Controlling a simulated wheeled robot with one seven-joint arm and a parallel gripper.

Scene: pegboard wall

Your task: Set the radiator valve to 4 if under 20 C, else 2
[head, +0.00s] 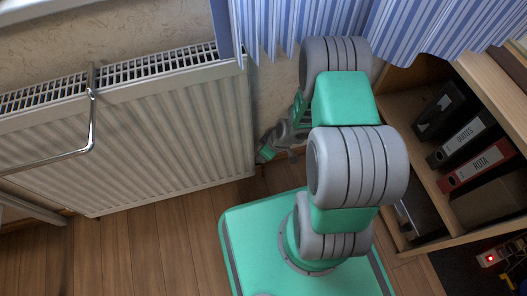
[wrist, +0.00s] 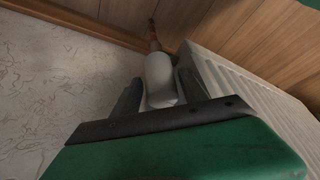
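The white radiator (head: 150,130) hangs on the wall at the left of the head view, and its ribbed face also shows in the wrist view (wrist: 245,92). The white, rounded radiator valve (wrist: 160,78) is in the wrist view, on a copper-coloured pipe, beside the radiator's end. The two dark fingers of my gripper (wrist: 158,92) lie on either side of the valve, very close to it. I cannot tell whether they press on it. The valve's numbers are not readable. In the head view my arm largely hides the valve area. No temperature reading is visible.
A metal rail (head: 92,125) stands out before the radiator's left part. A blue striped curtain (head: 290,25) hangs above. At the right, a wooden shelf (head: 440,205) holds binders (head: 478,166). A red light glows on a device (head: 490,259) at lower right. Wooden floor (head: 140,245) is clear below the radiator.

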